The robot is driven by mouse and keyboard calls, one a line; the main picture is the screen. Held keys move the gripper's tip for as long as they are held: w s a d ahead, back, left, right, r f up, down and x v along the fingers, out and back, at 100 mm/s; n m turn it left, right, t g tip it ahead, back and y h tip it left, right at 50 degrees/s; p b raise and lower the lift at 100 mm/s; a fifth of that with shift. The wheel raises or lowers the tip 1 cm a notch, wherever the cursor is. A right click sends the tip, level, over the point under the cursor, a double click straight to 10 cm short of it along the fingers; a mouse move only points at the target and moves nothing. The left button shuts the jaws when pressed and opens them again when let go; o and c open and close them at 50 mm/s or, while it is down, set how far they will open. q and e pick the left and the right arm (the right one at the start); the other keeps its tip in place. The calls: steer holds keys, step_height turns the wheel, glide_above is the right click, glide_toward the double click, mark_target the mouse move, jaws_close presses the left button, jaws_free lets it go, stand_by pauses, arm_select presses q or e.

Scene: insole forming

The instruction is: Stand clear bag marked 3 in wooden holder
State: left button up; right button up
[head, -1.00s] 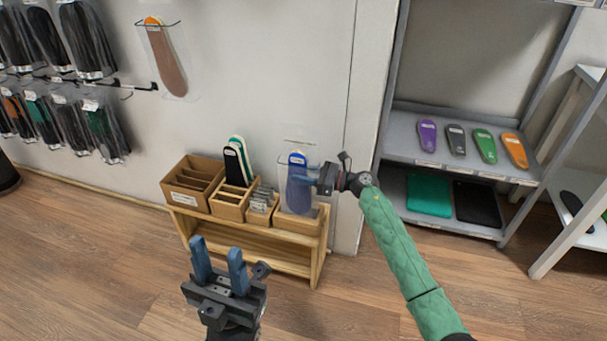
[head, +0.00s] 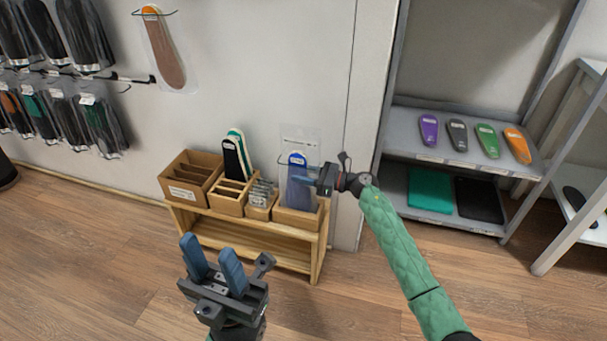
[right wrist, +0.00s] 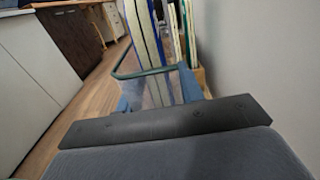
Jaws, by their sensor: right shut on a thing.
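A clear bag (head: 299,160) with a blue insole inside stands roughly upright at the right end of the low wooden bench. My right gripper (head: 302,180) is shut on the bag from the right side. The bag's lower end is at the rightmost wooden holder (head: 298,219); I cannot tell how deep it sits in it. My left gripper (head: 211,250) is open and empty in front of the bench.
Other wooden boxes on the bench (head: 262,258) hold cards, small packets and upright black, white and green insoles (head: 235,155). A grey shelf (head: 400,140) with colored insoles stands at right. Bagged insoles hang on the wall at left. The floor in front is clear.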

steer(key=shift+f, duration=0.1)
stand_by(0.3)
steer(key=o, duration=1.3)
steer(key=v, duration=0.8)
steer(key=shift+p, duration=0.3)
